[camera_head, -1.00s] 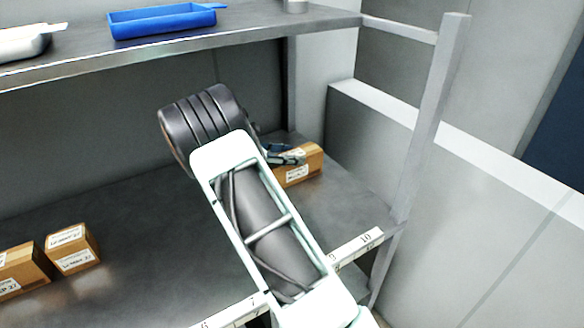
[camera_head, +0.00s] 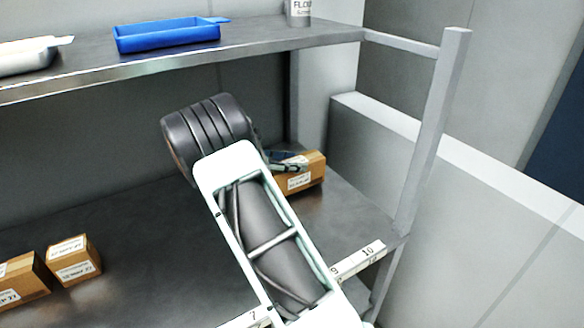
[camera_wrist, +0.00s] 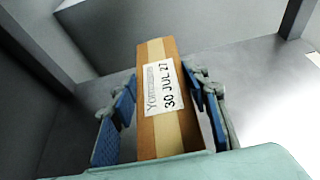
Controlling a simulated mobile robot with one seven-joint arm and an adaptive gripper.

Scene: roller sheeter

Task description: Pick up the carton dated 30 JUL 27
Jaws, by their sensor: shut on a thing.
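The brown carton with a white label reading 30 JUL 27 (camera_wrist: 165,100) is in the middle of the wrist view, with its label facing the camera. My gripper (camera_wrist: 160,108) has its blue-padded fingers on both sides of this carton and is shut on it. In the head view the carton (camera_head: 303,181) is at the right end of the lower shelf, partly hidden by my gripper (camera_head: 287,161) and arm. I cannot tell whether its base touches the shelf.
Two more cartons (camera_head: 74,261) (camera_head: 22,280) stand at the lower left of the lower shelf (camera_head: 140,220). The upper shelf holds a blue tray (camera_head: 168,38), a white tray (camera_head: 25,60) and a canister (camera_head: 298,12). A grey upright post (camera_head: 432,130) stands right of the held carton.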

